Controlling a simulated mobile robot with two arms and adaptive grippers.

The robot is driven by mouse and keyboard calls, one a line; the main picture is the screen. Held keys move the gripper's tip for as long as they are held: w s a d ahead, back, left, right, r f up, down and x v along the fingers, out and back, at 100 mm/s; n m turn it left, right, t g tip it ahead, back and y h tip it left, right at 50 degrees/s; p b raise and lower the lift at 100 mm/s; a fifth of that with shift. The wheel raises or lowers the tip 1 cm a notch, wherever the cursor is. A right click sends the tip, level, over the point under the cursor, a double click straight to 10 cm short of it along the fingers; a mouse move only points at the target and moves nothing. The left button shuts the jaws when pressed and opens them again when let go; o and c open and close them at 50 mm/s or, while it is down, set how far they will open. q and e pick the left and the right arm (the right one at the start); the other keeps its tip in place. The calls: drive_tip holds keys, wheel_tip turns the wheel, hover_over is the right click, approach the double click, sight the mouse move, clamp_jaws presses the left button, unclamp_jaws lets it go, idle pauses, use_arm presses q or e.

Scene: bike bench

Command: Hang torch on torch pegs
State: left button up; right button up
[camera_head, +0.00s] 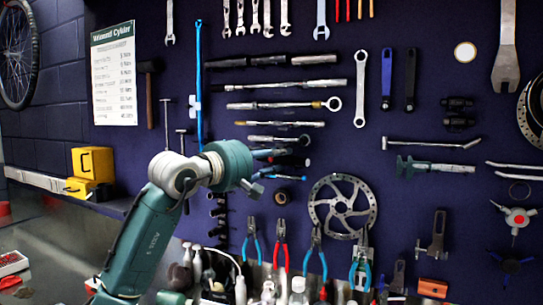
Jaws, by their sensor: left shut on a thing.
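My left gripper (266,177) is at the end of my teal arm, in front of the dark pegboard and left of the brake disc. It is small and partly hidden by its own wrist. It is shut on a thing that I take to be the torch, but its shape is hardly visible. I cannot make out the torch pegs for certain. Two short black cylinders (458,112) sit one above the other on the board at the right. My right gripper is not in view.
The pegboard (420,30) is crowded with wrenches, a brake disc (342,206) and several pliers (280,243). Bottles and tools line the bench below. A yellow box (93,163) stands at the left. A bare bench patch (60,250) lies left of my arm.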

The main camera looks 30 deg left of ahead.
use_arm(q)
drive_tip(key=shift+w+a+f+p, duration=0.15)
drive_tip(key=shift+w+p, duration=0.25)
drive_tip(key=shift+w, duration=0.7)
drive_tip(key=shift+w+f, duration=0.15)
drive_tip(key=shift+f, duration=0.05)
drive_tip(key=o, duration=1.4)
drive_tip(key=shift+c, duration=0.2)
drive_tip(key=shift+w, duration=0.1)
drive_tip(key=v, duration=1.2)
